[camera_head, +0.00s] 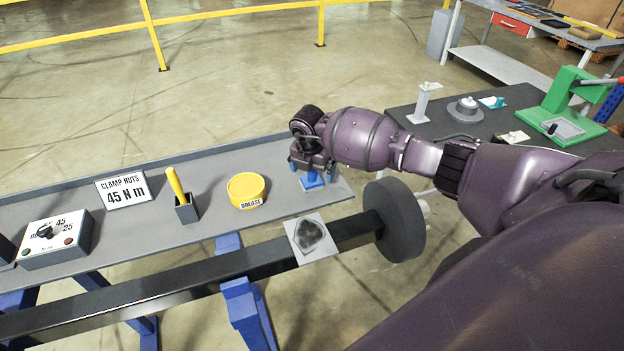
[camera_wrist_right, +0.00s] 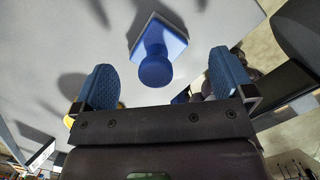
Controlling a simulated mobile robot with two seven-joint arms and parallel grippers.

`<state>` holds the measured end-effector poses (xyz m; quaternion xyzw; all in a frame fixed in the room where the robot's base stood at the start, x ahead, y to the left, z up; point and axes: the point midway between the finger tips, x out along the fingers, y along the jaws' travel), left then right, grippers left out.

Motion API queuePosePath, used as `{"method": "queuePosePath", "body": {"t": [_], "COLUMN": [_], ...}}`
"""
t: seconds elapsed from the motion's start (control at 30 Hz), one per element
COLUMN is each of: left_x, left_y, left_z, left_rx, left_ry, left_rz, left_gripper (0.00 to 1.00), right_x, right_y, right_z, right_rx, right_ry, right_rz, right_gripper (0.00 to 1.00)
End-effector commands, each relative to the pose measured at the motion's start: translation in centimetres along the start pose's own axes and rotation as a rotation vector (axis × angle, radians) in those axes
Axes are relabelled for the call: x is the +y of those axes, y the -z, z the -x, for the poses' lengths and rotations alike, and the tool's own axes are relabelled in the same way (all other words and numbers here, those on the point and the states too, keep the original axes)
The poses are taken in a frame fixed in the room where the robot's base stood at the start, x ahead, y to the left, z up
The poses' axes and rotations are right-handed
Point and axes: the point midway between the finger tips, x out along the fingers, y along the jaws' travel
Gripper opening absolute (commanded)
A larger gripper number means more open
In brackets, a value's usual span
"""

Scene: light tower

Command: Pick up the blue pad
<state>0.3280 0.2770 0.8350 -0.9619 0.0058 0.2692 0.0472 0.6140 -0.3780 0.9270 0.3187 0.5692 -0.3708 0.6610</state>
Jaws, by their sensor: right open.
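The blue pad (camera_head: 312,183) is a square block with a rounded knob on top. It rests on the grey bench shelf near its right end. In the right wrist view the blue pad (camera_wrist_right: 157,52) shows its knob toward me, with a pale layer along its edge. My right gripper (camera_head: 312,168) is just above the pad, pointing down. In the right wrist view my right gripper (camera_wrist_right: 164,82) is open, with its two blue fingers apart on either side of the knob. The knob appears slightly beyond the fingertips, and no contact shows. My left gripper is not in view.
On the shelf (camera_head: 222,195) stand a yellow grease tin (camera_head: 246,188), a yellow-handled tool in a holder (camera_head: 184,205), a sign (camera_head: 122,190) and a control box (camera_head: 58,240). A dark beam (camera_head: 180,287) with a round end plate (camera_head: 402,222) runs in front. A dark table (camera_head: 520,98) is at right.

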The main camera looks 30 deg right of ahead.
Motion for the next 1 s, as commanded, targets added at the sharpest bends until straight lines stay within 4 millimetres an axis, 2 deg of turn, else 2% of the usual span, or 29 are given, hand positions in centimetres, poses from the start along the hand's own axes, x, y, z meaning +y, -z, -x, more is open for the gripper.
{"method": "queuePosePath", "body": {"t": [0.2,0.5,0.8,1.0], "left_x": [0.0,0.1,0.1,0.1], "left_y": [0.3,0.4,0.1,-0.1], "left_z": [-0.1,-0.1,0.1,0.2], "left_rx": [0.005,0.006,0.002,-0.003], "left_ry": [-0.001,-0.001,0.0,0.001], "left_rz": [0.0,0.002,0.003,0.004], "left_gripper": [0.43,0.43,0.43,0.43], "right_x": [0.0,0.0,0.0,0.0], "right_y": [0.1,0.1,0.0,0.0], "right_z": [-2.4,-2.7,-2.7,-2.6], "right_rx": [0.001,-0.001,-0.001,-0.001], "right_ry": [0.0,-0.001,-0.001,-0.001], "right_rz": [-0.001,0.0,0.0,0.0], "right_gripper": [1.0,0.98,0.52,0.51]}}
